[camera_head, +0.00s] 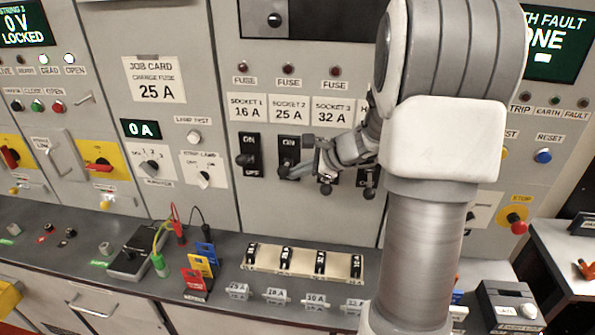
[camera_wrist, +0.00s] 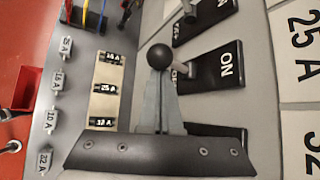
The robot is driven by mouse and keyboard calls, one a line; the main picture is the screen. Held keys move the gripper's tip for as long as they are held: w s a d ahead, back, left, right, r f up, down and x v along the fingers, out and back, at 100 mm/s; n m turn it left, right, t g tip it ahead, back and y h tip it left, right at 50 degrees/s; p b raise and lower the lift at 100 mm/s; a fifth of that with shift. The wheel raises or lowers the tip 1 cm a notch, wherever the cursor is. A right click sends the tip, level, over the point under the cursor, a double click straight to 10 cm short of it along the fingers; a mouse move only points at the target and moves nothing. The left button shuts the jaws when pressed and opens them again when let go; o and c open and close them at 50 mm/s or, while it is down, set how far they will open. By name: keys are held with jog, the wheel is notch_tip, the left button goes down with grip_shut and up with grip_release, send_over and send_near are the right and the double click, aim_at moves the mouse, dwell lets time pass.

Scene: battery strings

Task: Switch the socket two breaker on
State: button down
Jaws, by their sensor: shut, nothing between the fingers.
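The socket two breaker (camera_head: 288,150) is a black plate marked ON at its top, under the SOCKET 2 25 A label (camera_head: 289,109). In the wrist view its plate (camera_wrist: 226,65) shows ON, and its lever ends in a black ball (camera_wrist: 160,56) on the side away from ON. My gripper (camera_head: 286,172) reaches in from the right, fingertips over the lower part of that plate, hiding its lever in the head view. In the wrist view my gripper (camera_wrist: 160,76) is shut and empty, tips right at the ball; contact cannot be told.
The socket one breaker (camera_head: 250,142) stands close on the left, its knob mid-plate. A knob (camera_head: 325,188) hangs low under my gripper at socket three, and another (camera_head: 369,192) is right of it.

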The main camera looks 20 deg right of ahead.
jog(key=shift+w+d+r, duration=0.15)
jog(key=shift+r, duration=0.4)
dwell(0.5)
